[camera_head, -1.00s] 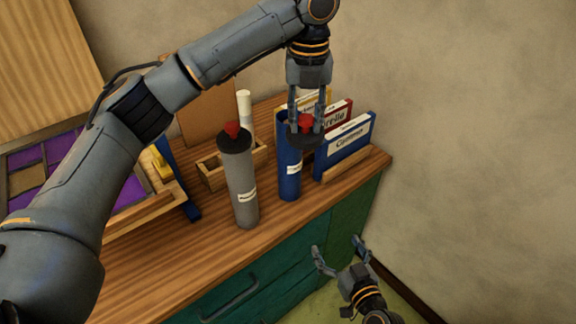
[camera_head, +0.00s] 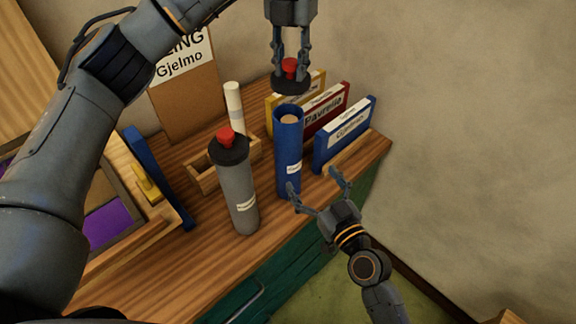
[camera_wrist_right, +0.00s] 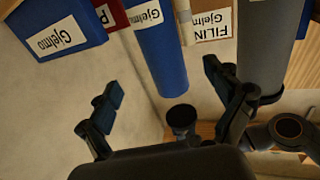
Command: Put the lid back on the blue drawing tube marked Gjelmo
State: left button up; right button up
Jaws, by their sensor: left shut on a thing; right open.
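The blue drawing tube (camera_head: 287,160) stands upright on the cabinet top, its open mouth showing a pale roll inside. In the right wrist view the tube (camera_wrist_right: 160,58) carries a label reading Gjelmo. My left gripper (camera_head: 290,62) is shut on the black lid (camera_head: 291,85) by its red knob. It holds the lid above the tube mouth, apart from it. My right gripper (camera_head: 314,192) is open and empty, low in front of the tube near the cabinet edge. Its fingers also show in the right wrist view (camera_wrist_right: 165,92), with the tube beyond them.
A grey tube (camera_head: 240,190) with a black lid and red knob stands just left. Behind are a wooden holder (camera_head: 205,178) and a white roll (camera_head: 234,105). Blue (camera_head: 343,140), red (camera_head: 322,118) and yellow binders stand right. A Gjelmo sign board (camera_head: 187,100) leans behind.

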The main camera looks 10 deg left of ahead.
aim_at(288, 144)
pick_arm(q)
jog(key=shift+w+a+f, duration=0.15)
jog(key=shift+w+a, duration=0.15)
pick_arm(e)
jog(key=x, duration=1.2)
jog(key=shift+w+a+f, duration=0.2)
jog(key=shift+w+f, duration=0.05)
jog(key=shift+w, duration=0.05)
jog(key=c, duration=1.8)
pick_arm(q)
jog(key=shift+f, duration=2.5)
jog(key=shift+f, duration=0.1)
jog(key=shift+f, duration=0.8)
jog(key=shift+f, duration=0.65)
